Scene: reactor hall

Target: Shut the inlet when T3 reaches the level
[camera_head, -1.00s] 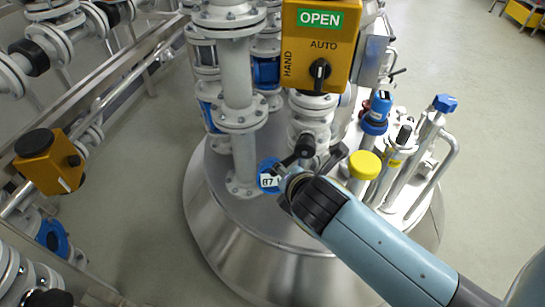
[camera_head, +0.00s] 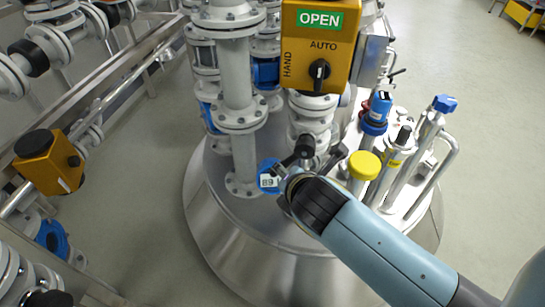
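A yellow actuator box (camera_head: 323,45) on the vessel top has a green label reading OPEN (camera_head: 320,19). Its black selector knob (camera_head: 320,75) sits below the word AUTO, with HAND along the left side. A small blue round gauge (camera_head: 268,177) has a white readout that looks like 89, though the digits are tiny. My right gripper (camera_head: 310,172) is at the end of the blue-grey arm from the right, below the box and just right of the gauge. Its fingers look spread apart, near a black-knobbed lever (camera_head: 304,147); contact is unclear. My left gripper is out of view.
The steel vessel (camera_head: 215,230) carries grey flanged pipes (camera_head: 237,75), a yellow cap (camera_head: 364,166) and a blue-topped fitting (camera_head: 376,112). A second yellow box (camera_head: 48,162) sits on piping at left. The floor (camera_head: 480,130) to the right is clear.

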